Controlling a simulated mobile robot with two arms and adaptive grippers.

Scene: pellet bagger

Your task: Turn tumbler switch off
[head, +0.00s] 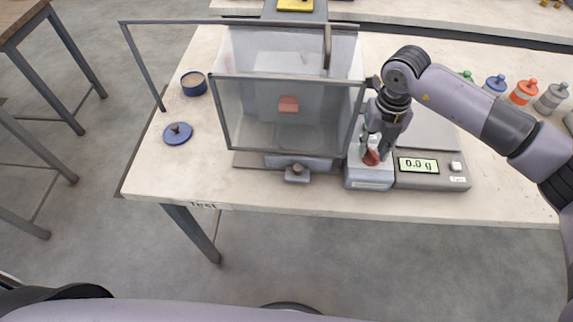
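A grey box (369,184) stands at the table's front edge, right of the glass-fronted bagger. A red part (371,158), which looks like the tumbler switch, shows on top of it. My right gripper (375,154) points down at this red part, with its fingers close around or just in front of it. I cannot tell whether they touch or grip it. The fingers partly hide the red part, so its on or off position cannot be read. My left gripper is not in view.
The bagger's framed clear panel (290,130) stands left of my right gripper, with a reddish block (289,104) behind it. A small knob unit (297,174) sits in front. A scale (431,180) reading 0.0 g is at right. A blue lid (177,134) and bowl (194,84) lie left.

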